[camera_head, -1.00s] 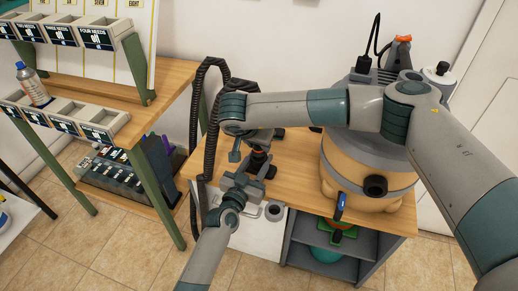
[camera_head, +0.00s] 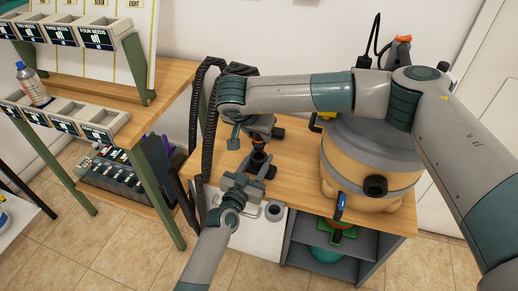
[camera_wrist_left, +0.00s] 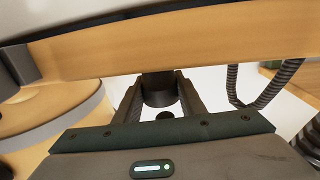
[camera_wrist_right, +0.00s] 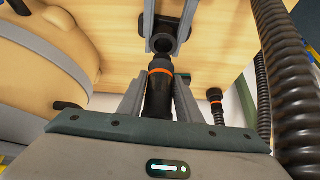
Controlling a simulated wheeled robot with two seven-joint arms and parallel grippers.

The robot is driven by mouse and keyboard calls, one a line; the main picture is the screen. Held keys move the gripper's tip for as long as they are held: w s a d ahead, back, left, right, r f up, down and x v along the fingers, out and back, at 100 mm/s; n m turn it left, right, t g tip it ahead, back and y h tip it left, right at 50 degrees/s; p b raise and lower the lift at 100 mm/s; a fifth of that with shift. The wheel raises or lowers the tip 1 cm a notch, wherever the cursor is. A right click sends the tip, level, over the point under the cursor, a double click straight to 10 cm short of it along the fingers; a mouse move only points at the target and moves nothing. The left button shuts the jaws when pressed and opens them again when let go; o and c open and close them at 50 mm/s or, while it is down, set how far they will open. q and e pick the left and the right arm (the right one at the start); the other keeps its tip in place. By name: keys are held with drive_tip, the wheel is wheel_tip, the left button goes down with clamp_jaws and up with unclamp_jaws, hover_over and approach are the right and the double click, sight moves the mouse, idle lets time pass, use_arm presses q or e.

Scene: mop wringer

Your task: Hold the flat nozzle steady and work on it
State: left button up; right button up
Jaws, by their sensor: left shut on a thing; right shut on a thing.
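My left gripper (camera_wrist_left: 158,84) is shut on a dark nozzle piece (camera_wrist_left: 160,92), low over the front of the wooden bench. Its round open socket (camera_wrist_right: 162,42) faces my right wrist camera, between the left fingers. My right gripper (camera_wrist_right: 160,98) is shut on a black tube with an orange ring (camera_wrist_right: 160,72). The tube's end is close to the socket and roughly in line with it; whether they touch I cannot tell. The nozzle's flat part is mostly hidden.
A tan and grey vacuum drum (camera_head: 350,160) stands on the bench (camera_head: 295,165) to the right. A shelf with trays (camera_head: 85,115) is further left.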

drive_tip(key=shift+r, duration=0.15)
use_arm(q)
drive_tip(key=o, duration=1.1)
drive_tip(key=shift+o, duration=0.2)
drive_tip(key=v, duration=1.2)
